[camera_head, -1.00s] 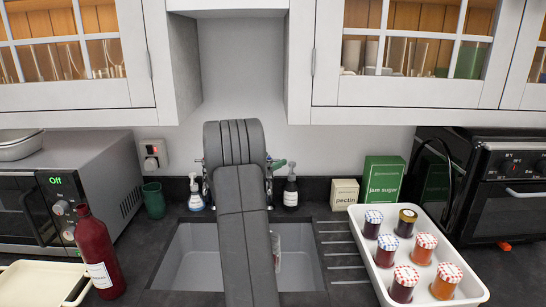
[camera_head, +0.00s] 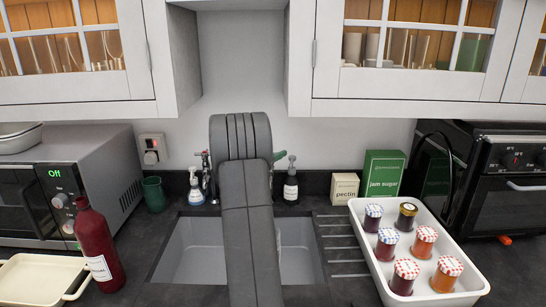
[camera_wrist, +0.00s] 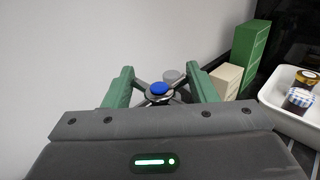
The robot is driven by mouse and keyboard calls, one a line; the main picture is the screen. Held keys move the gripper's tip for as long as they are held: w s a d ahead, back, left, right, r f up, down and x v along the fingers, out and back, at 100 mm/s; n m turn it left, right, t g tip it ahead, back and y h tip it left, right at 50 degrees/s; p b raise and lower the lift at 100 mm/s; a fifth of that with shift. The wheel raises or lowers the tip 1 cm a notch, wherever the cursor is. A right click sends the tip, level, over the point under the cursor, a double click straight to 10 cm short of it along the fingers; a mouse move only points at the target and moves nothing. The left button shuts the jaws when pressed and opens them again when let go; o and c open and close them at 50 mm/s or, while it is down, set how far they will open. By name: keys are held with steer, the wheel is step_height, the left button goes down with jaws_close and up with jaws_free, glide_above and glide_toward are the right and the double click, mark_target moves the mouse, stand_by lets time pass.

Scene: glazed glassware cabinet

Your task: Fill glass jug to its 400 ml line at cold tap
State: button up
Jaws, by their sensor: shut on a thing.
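My gripper (camera_wrist: 160,80) has its two green fingers on either side of a cross-head tap (camera_wrist: 158,96) with a blue cap, and is shut on it. In the head view my dark arm reaches over the sink (camera_head: 300,262) to the back, and only a green bit of my gripper (camera_head: 280,155) shows beside it. The tap's other handle (camera_head: 206,160) shows left of my arm. The glass jug cannot be made out now; my arm hides the middle of the sink. Its water level cannot be seen.
A soap bottle (camera_head: 196,188) and a dark pump bottle (camera_head: 291,185) stand behind the sink. A pectin box (camera_head: 344,188), jam sugar box (camera_head: 383,176) and white tray (camera_head: 466,297) of jars are right. A red bottle (camera_head: 98,245) stands left. Cabinets (camera_head: 420,112) hang above.

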steer(key=n+t+y+b, duration=0.1)
steer(key=y+b, duration=0.1)
steer(key=b, duration=0.1)
steer(key=shift+w+a+n+t+b, duration=0.1)
steer(key=shift+n+t+b, duration=0.2)
steer(key=shift+b, duration=0.1)
steer(key=o, duration=1)
steer(key=shift+c, duration=0.2)
steer(key=b+v, duration=0.2)
steer(key=v, duration=1.2)
steer(key=shift+b, duration=0.3)
